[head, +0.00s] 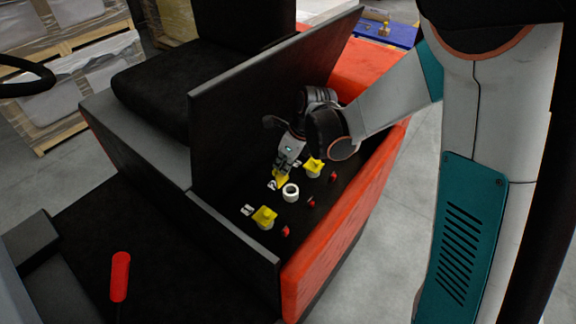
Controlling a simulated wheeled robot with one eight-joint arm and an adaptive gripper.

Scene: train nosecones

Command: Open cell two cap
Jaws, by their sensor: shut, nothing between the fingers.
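Cell two is the middle of a row of cells on the black battery deck of the vehicle. Its white ring-shaped mouth (291,192) shows uncovered, with a dark centre. Its yellow cap (280,179) is beside the ring, toward the back panel, tilted off the mouth. My gripper (283,168) points down right at this cap, with its fingers shut and nothing between them. The fingertips partly hide the cap, and I cannot tell whether they touch it.
Yellow caps sit on the near cell (264,217) and the far cell (313,168). Small red terminals (286,232) line the right side. A raised dark panel (240,105) stands along the left of the deck. A red side wall (335,235) bounds the right.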

